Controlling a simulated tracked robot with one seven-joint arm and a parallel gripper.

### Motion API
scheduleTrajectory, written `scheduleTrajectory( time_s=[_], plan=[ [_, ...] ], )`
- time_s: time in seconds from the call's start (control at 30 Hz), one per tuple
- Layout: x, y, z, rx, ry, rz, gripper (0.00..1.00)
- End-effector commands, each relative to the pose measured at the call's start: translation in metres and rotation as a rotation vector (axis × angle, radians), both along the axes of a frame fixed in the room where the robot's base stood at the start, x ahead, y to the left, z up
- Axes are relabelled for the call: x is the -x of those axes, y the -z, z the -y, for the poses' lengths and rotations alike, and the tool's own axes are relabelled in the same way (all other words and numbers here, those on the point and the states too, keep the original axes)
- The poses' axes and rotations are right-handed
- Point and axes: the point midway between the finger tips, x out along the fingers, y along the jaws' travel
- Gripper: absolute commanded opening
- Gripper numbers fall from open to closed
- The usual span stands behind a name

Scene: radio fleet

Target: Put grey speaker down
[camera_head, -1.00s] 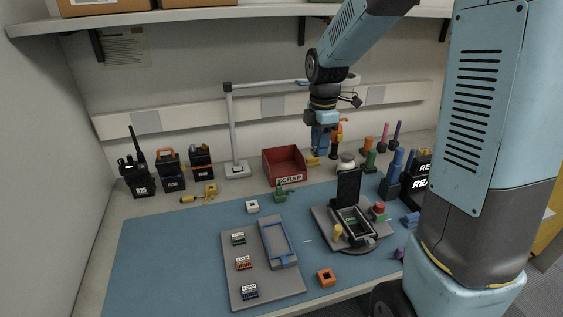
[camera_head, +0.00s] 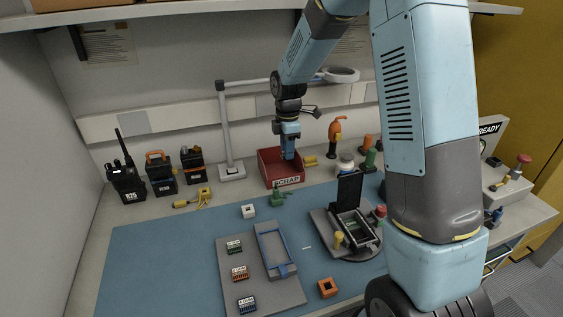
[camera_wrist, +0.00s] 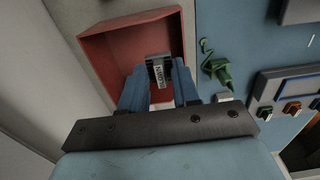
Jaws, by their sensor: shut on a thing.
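The grey speaker (camera_wrist: 158,71), a small grey block with a pale lettered label, is between my fingertips in the wrist view. My gripper (camera_wrist: 159,88) is shut on it. In the head view my gripper (camera_head: 288,156) points down over the red scrap bin (camera_head: 284,182), with its fingertips at about the bin's opening. The speaker cannot be made out in the head view. The bin's red wall (camera_wrist: 103,58) surrounds the speaker in the wrist view. Whether the speaker touches the bin's floor cannot be told.
A green clamp-like tool (camera_head: 281,196) stands just in front of the bin. A magnifier lamp (camera_head: 225,130) stands left of it, and a yellow item (camera_head: 310,161) lies right of it. Radios (camera_head: 160,174) stand at the back left. The blue mat (camera_head: 160,255) has free room at left.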

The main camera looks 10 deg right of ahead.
Motion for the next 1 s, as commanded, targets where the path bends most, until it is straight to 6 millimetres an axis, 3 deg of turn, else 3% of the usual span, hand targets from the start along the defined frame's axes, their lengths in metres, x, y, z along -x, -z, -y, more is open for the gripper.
scheduleTrajectory(
  time_s=[0.23,0.47,0.7,1.0],
  plan=[
    [-0.018,0.028,-0.015,0.000,-0.001,0.000,0.02],
    [-0.024,0.038,-0.020,0.000,-0.001,-0.001,0.02],
    [-0.025,0.066,-0.020,0.001,-0.001,-0.001,0.02],
    [-0.025,0.069,-0.020,0.000,0.000,0.000,0.02]
  ],
)
